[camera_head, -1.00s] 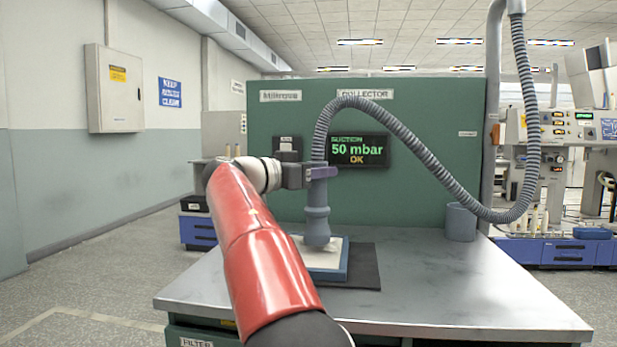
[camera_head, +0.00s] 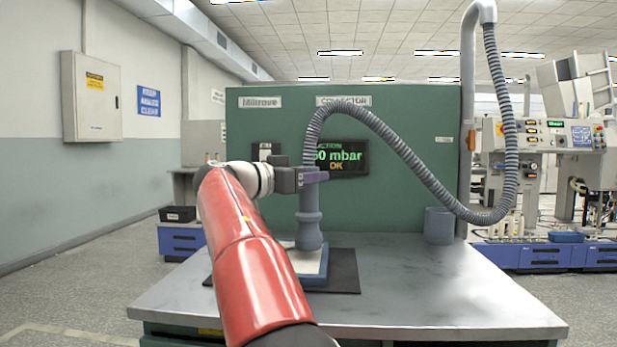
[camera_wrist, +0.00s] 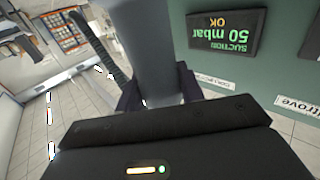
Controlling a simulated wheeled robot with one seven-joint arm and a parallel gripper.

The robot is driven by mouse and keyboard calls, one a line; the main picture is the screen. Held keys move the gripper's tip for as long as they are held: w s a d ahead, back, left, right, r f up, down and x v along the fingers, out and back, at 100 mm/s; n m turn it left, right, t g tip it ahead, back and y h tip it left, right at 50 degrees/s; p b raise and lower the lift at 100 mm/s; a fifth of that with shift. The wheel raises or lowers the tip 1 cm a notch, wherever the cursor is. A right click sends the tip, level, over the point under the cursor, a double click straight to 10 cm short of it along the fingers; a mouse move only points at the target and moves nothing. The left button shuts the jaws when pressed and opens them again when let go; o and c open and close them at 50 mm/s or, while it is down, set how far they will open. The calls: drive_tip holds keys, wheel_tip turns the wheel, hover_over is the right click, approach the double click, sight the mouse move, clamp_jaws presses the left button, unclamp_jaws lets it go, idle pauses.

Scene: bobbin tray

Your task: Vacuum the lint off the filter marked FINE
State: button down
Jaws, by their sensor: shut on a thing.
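My gripper (camera_head: 312,176) is shut on the grey vacuum nozzle (camera_head: 309,220), which stands upright below it. In the wrist view the nozzle (camera_wrist: 150,45) is between the dark fingers. The ribbed grey hose (camera_head: 385,135) runs from the nozzle's top to a pipe at the right. The nozzle's lower end is over the blue-framed filter (camera_head: 312,268), which has a pale surface and lies on a dark mat (camera_head: 343,272). My arm hides the filter's left part. I cannot see a FINE mark or tell whether the nozzle touches the surface.
A suction display (camera_head: 343,157) on the green panel (camera_head: 415,165) reads 50 mbar, OK, partly covered by the hose. A grey cup-shaped holder (camera_head: 439,226) stands at the table's back right. The metal table (camera_head: 440,290) is clear at the right front.

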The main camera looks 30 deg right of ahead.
drive_tip(key=shift+w, duration=0.1)
drive_tip(key=w+a+p, duration=0.2)
drive_tip(key=w+p, duration=0.2)
drive_tip(key=w, duration=0.2)
idle(0.7)
drive_tip(key=shift+d, duration=0.1)
idle(0.8)
drive_tip(key=d, duration=0.1)
drive_tip(key=s+d+b, duration=0.1)
drive_tip(key=d+b, duration=0.1)
drive_tip(key=shift+s+d, duration=0.25)
drive_tip(key=shift+s, duration=0.15)
idle(0.8)
